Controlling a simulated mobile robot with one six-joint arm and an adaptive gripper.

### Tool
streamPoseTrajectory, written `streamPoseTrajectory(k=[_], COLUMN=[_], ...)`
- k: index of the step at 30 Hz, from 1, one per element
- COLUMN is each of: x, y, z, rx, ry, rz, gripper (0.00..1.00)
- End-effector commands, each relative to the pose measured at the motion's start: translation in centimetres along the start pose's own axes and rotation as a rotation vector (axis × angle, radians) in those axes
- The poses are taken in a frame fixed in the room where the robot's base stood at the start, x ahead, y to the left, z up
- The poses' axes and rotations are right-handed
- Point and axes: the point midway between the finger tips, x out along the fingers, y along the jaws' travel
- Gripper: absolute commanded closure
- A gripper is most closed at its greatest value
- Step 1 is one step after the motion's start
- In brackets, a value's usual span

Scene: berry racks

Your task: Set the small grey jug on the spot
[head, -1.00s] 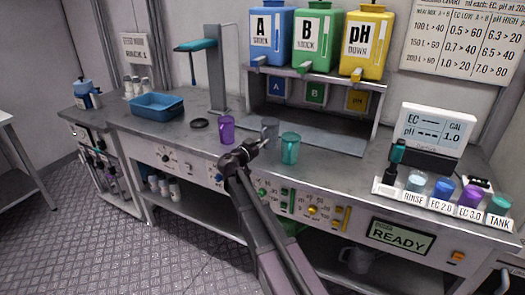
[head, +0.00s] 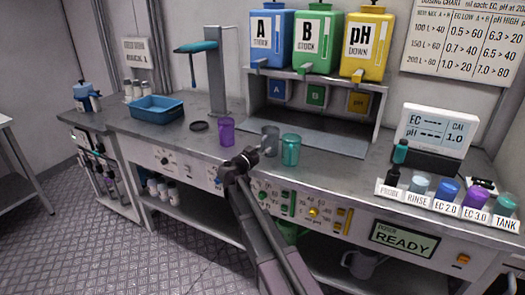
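The small grey jug (head: 270,141) stands upright on the grey bench, between a purple jug (head: 227,132) on its left and a teal jug (head: 290,150) on its right. My gripper (head: 251,155) is at the bench's front edge, just left of and in front of the grey jug. It looks apart from the jug, but the gap is small and hard to judge. The fingers are dark and too small to tell open from shut. A dark round disc or ring (head: 199,126) lies flat on the bench left of the purple jug; I cannot tell whether it is the spot.
A blue tray (head: 157,109) is at the left, near a grey post (head: 216,75) with a teal arm. A shelf with blue, green and yellow tanks (head: 366,45) stands behind. Labelled cups (head: 447,190) and a meter (head: 432,133) occupy the right.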

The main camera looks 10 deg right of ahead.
Motion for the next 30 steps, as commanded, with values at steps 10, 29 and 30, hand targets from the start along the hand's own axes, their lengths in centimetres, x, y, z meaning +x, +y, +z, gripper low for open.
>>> streamPoseTrajectory(k=[10, 29, 30], x=[0.0, -5.5, -6.2], y=[0.0, 0.1, 0.1], z=[0.0, -0.3, -0.3], rx=[0.0, 0.0, 0.0], ry=[0.0, 0.0, 0.0], rz=[0.0, -0.002, -0.002], gripper=[0.5, 0.5, 0.5])
